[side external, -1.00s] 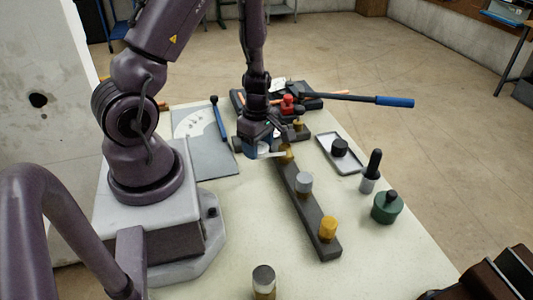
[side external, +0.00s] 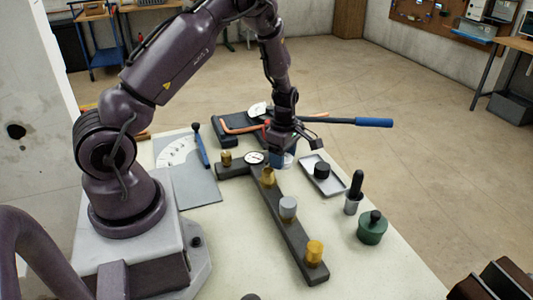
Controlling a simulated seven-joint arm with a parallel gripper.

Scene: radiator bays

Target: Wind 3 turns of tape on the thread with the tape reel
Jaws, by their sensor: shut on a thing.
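My gripper (side external: 284,146) points down behind the dark bar (side external: 298,238) and is shut on the blue tape reel (side external: 277,158). A white part, the reel's side or its tape, shows at the reel's lower right. The reel is held just behind and right of a brass threaded fitting (side external: 268,176) standing on the bar. I cannot tell whether they touch or whether tape lies on the thread. A grey fitting (side external: 288,207) and another brass fitting (side external: 314,250) stand nearer along the bar.
A round gauge (side external: 255,157) and a brass piece (side external: 226,158) are at the bar's far end. A blue-handled tool (side external: 345,121) lies behind. To the right are a tray (side external: 327,184), a black-handled brush (side external: 355,185) and a green pot (side external: 372,230).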

